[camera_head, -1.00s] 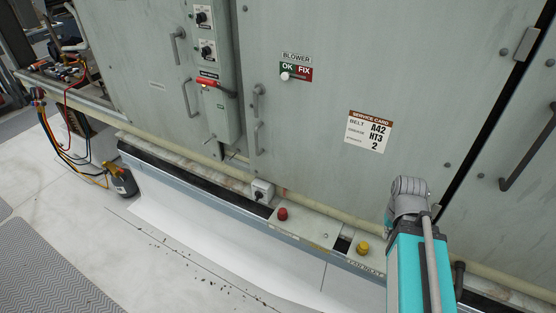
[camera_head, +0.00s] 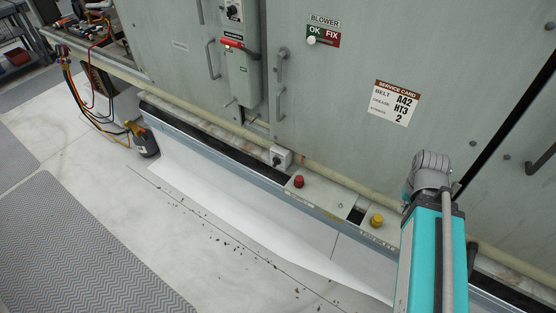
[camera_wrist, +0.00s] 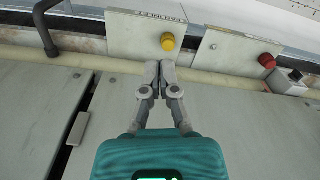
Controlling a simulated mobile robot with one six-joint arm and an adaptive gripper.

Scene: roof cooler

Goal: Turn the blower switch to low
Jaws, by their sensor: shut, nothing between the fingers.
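A dark rotary knob (camera_head: 234,12) sits on the narrow control box (camera_head: 240,75) at the top of the head view, partly cut off by the frame edge; its lettering is too small to read. A small grey box (camera_head: 281,157) with a dark knob is low by the pipe; it also shows in the wrist view (camera_wrist: 290,80). I cannot tell which knob is the blower switch. My gripper (camera_wrist: 159,66) is shut and empty, near the yellow button, apart from every knob.
A red button (camera_head: 298,181) and a yellow button (camera_head: 376,220) stand on the low ledge. A red handle (camera_head: 231,43) is on the control box. Cabinet handles (camera_head: 280,85) stick out. A service card (camera_head: 395,102) is on the panel. The floor at left is mostly clear.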

